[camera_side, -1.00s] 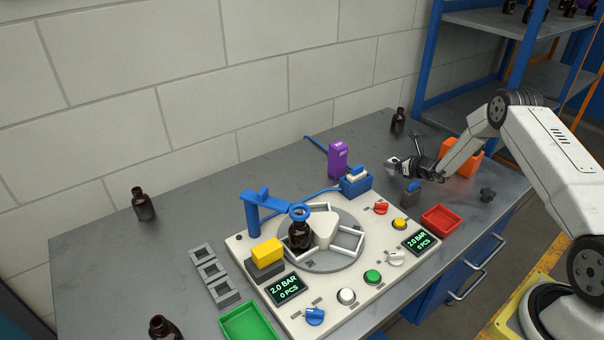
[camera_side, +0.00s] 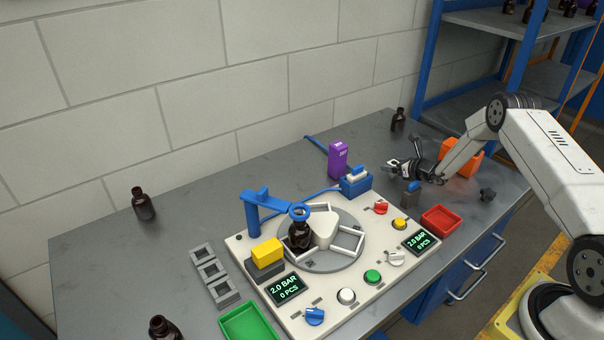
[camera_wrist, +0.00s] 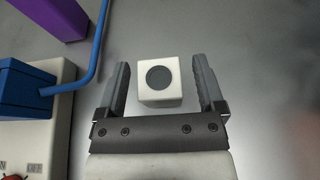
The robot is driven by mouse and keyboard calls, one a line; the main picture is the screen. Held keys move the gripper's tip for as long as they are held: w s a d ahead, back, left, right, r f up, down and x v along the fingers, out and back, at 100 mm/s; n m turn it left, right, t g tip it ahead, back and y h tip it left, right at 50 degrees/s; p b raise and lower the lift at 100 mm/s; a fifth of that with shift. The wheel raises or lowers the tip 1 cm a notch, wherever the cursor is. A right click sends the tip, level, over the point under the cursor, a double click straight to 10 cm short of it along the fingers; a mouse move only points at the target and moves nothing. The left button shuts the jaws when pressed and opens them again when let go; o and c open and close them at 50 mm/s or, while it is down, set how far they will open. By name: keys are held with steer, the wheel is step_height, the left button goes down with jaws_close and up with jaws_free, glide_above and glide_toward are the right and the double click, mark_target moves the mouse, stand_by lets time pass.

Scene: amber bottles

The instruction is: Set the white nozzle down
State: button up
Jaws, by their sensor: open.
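The white nozzle appears in the wrist view as a small white block (camera_wrist: 146,98) with a dark round face on top. It sits over the grey table between the two fingers of my gripper (camera_wrist: 162,80). The fingers are open, with a gap on each side of the block. In the side view my gripper (camera_side: 399,168) is low over the back right of the table, behind the white machine plate; the nozzle is too small to make out clearly there.
A blue block with a white top (camera_side: 356,184) and a purple box (camera_side: 338,160) stand left of my gripper. A small grey-blue item (camera_side: 411,194) is just in front. A red tray (camera_side: 440,220), an orange bin (camera_side: 467,158) and a dark bottle (camera_side: 398,121) are nearby.

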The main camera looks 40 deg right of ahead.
steer(key=shift+r, duration=0.15)
steer(key=shift+v, duration=1.65)
step_height(320, 180, up, 7)
steer(key=shift+w, duration=0.15)
steer(key=s+a+r+n+g+y, duration=0.2)
steer(key=s+a+n+g+y, duration=0.15)
steer(key=a+n, duration=0.6)
steer(key=s+a+r+n+g+y, duration=0.2)
steer(key=s+a+r+n+g, duration=0.25)
steer(key=a, duration=0.85)
steer(key=s+a+r+n+g+h, duration=0.1)
steer(key=s+a+n+h, duration=0.1)
steer(key=s+n, duration=0.7)
steer(key=s+a+r+n+g+h, duration=0.1)
steer(key=s+a+r+n+h, duration=0.1)
steer(key=s+a+n, duration=0.3)
steer(key=s+n+h, duration=0.1)
steer(key=s+n, duration=0.3)
steer(key=n, duration=0.4)
steer(key=shift+a+g, duration=0.25)
steer(key=shift+g, duration=0.15)
